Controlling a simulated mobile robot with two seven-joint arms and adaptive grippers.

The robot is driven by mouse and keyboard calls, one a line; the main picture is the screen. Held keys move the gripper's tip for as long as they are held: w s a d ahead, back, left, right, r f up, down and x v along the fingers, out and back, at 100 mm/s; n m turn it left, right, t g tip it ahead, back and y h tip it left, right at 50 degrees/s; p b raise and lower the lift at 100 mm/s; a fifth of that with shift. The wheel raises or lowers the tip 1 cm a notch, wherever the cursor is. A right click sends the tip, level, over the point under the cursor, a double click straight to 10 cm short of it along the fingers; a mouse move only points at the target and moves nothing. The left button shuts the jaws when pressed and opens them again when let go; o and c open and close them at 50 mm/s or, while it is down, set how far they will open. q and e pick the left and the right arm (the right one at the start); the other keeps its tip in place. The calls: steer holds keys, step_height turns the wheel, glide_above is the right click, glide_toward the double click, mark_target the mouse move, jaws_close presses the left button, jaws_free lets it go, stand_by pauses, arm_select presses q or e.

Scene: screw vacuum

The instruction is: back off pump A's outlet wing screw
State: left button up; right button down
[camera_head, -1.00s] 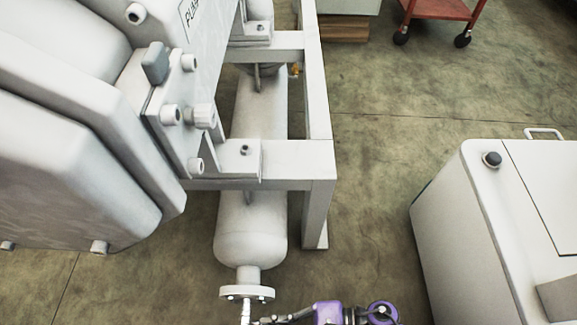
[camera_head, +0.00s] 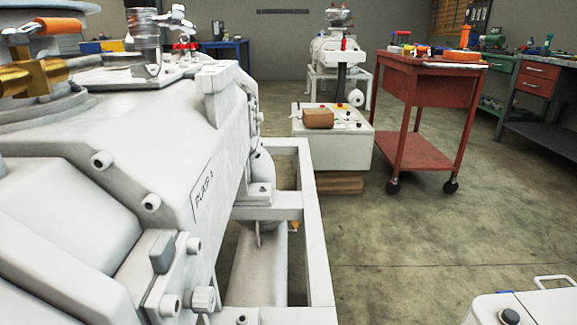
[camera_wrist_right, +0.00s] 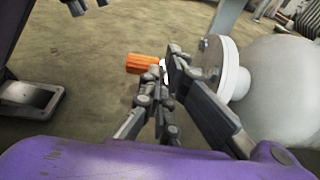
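Pump A (camera_head: 180,170) is the large white housing at the left of the head view, with its name on a label. On its top stands a metal pipe fitting (camera_head: 145,45) with small metal parts beside it. I cannot make out for certain which part is the outlet wing screw. In the right wrist view my right gripper (camera_wrist_right: 163,85) has its dark fingers close together beside a white flange (camera_wrist_right: 225,68). An orange ribbed handle (camera_wrist_right: 140,63) lies just left of the fingertips; whether they touch it is unclear. My left gripper is in neither current view.
An orange-handled brass valve (camera_head: 40,60) sits at the upper left. A white frame (camera_head: 315,240) borders pump A. A white cabinet (camera_head: 530,308) is at lower right. A red trolley (camera_head: 425,90) and a control box (camera_head: 330,140) stand behind. The floor between is clear.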

steer(key=shift+f+b+v, duration=0.2)
steer(key=shift+b+v, duration=0.05)
steer(key=shift+v, duration=0.7)
steer(key=shift+f+b+v, duration=0.2)
steer(key=shift+b+v, duration=0.05)
steer(key=shift+v, duration=0.75)
steer(key=shift+f+b+v, duration=0.2)
steer(key=shift+b+v, duration=0.05)
steer(key=shift+v, duration=0.7)
